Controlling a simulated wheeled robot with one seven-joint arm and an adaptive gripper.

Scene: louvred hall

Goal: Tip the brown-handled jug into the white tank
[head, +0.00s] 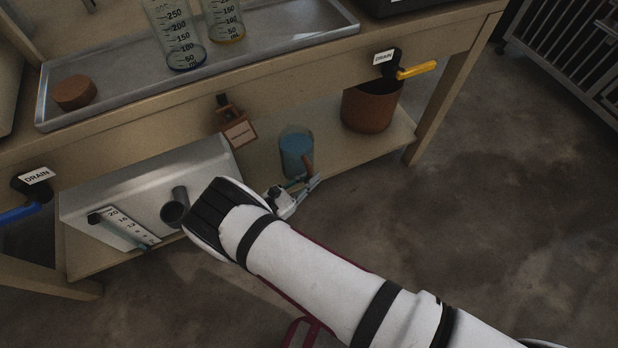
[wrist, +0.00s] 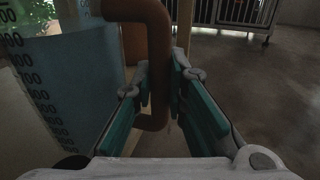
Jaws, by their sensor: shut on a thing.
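The jug (head: 296,147) is clear with blue liquid in it and looks upright at the lower shelf, right of the white tank (head: 90,200). I cannot tell whether its base touches the shelf. My gripper (head: 306,184) is shut on its brown handle (wrist: 156,60). In the wrist view the handle passes between the two teal-padded fingers, and the jug's marked wall (wrist: 65,90) stands at the left. The white tank has a numbered level scale (head: 125,228) and a dark round pipe (head: 175,209) on its front. My arm hides part of the tank's right side.
A brown pot (head: 368,108) stands on the shelf at the right, under a yellow drain handle (head: 417,69). A metal tray (head: 120,105) with two measuring cylinders lies on top.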

